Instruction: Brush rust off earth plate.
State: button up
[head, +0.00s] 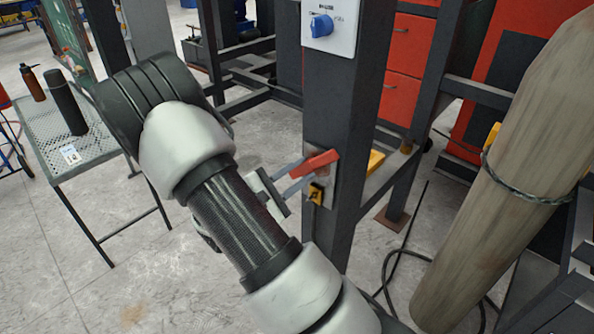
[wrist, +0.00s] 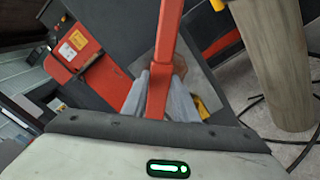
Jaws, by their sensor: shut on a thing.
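A red-handled brush (head: 317,163) is held between the fingers of my gripper (head: 290,178), at the front of the dark steel post. In the wrist view the red handle (wrist: 168,40) runs up between the two pale fingers (wrist: 160,98), which are shut on it. The brush's bristles cannot be made out. The earth plate (wrist: 197,88) shows in the wrist view as a grey plate on the post just behind the fingers, with a brownish patch. In the head view the brush and fingers mostly cover the plate (head: 329,181). Contact between brush and plate cannot be told.
A blue-knobbed switch box (head: 330,28) is above. A thick chained pole (head: 500,180) stands at right, with a cable on the floor. A mesh table (head: 95,135) with bottles is at left.

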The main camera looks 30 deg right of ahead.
aim_at(314, 170)
jog(key=shift+s+d, duration=1.25)
jog(key=shift+s, duration=2.05)
jog(key=shift+w+a+b, duration=0.2)
jog(key=shift+w+a, duration=0.25)
jog(key=shift+w, duration=0.8)
jog(key=shift+w+a+b, duration=0.2)
jog(key=shift+w+a, duration=0.2)
jog(key=shift+w, duration=0.9)
jog(key=shift+w+a+b, duration=0.2)
jog(key=shift+w+a, duration=0.25)
jog(key=shift+w, duration=0.8)
jog(key=shift+r+p, duration=0.55)
jog(key=shift+r, duration=0.3)
jog(key=shift+s+d+f, duration=0.1)
jog(key=shift+s+d, duration=0.2)
jog(key=shift+s, duration=0.7)
jog(key=shift+s+d, duration=0.25)
jog(key=shift+s, duration=0.75)
jog(key=shift+w+a+b, duration=0.15)
jog(key=shift+w+a, duration=0.05)
jog(key=shift+w, duration=0.45)
jog(key=shift+w+a+b, duration=0.2)
jog(key=shift+w, duration=0.5)
jog(key=shift+w+a+b, duration=0.15)
jog(key=shift+w+a, duration=0.05)
jog(key=shift+w, duration=0.45)
